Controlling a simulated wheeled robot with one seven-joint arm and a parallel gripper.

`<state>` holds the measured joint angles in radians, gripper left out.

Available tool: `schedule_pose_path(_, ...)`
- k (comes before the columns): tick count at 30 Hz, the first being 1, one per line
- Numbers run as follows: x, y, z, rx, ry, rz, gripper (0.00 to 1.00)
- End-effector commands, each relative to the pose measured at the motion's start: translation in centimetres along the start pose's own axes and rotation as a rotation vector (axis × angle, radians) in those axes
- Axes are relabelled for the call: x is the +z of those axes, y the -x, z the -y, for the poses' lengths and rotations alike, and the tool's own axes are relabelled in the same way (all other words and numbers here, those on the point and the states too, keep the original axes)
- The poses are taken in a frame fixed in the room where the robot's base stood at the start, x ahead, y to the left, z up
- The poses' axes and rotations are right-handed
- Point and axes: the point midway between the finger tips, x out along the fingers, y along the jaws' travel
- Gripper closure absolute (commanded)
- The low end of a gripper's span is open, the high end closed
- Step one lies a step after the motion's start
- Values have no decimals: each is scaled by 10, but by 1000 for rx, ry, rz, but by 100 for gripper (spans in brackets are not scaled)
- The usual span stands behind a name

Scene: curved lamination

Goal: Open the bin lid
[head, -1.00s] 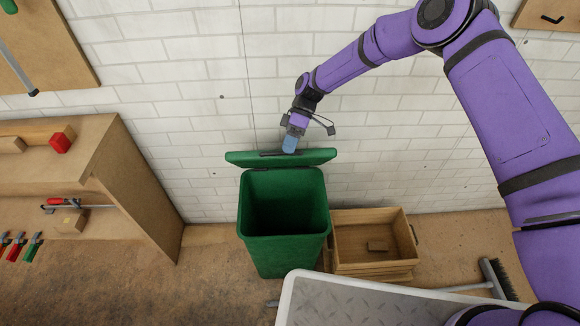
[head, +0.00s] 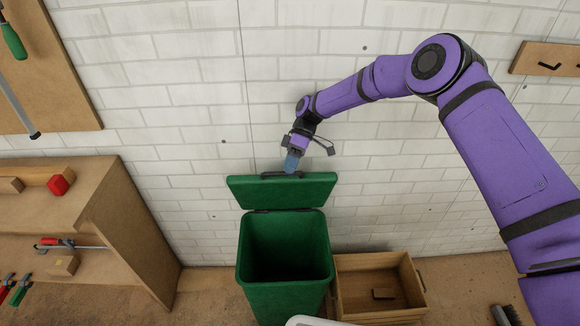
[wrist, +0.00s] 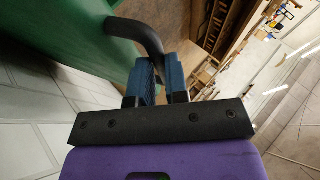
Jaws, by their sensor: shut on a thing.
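The green bin (head: 284,288) stands against the white brick wall with its mouth open and its inside dark. Its green lid (head: 317,190) is raised at the back of the rim, tilted up near the wall, with a black handle on its top edge. My gripper (head: 291,164) is at that handle with its blue fingers. In the wrist view the blue fingers of my gripper (wrist: 155,80) are closed around the black curved handle (wrist: 137,32), and the green lid (wrist: 75,25) lies beside it at the upper left.
A wooden crate (head: 341,291) with a small block in it stands right of the bin. A wooden workbench shelf (head: 120,215) with clamps and a red block is at the left. The wall (head: 200,100) is close behind the lid.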

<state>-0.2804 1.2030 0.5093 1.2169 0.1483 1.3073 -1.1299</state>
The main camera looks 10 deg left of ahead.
Motion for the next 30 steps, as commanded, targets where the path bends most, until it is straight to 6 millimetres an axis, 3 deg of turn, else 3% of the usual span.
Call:
schedule_pose_path(3, 0, -1, 0, 1, 0, -1, 75)
schedule_pose_path(17, -2, 5, 5, 2, 0, -1, 75)
schedule_pose_path(23, -11, 26, 27, 1, 3, 0, 75)
schedule_pose_path(30, 7, 5, 58, -2, 1, 1, 75)
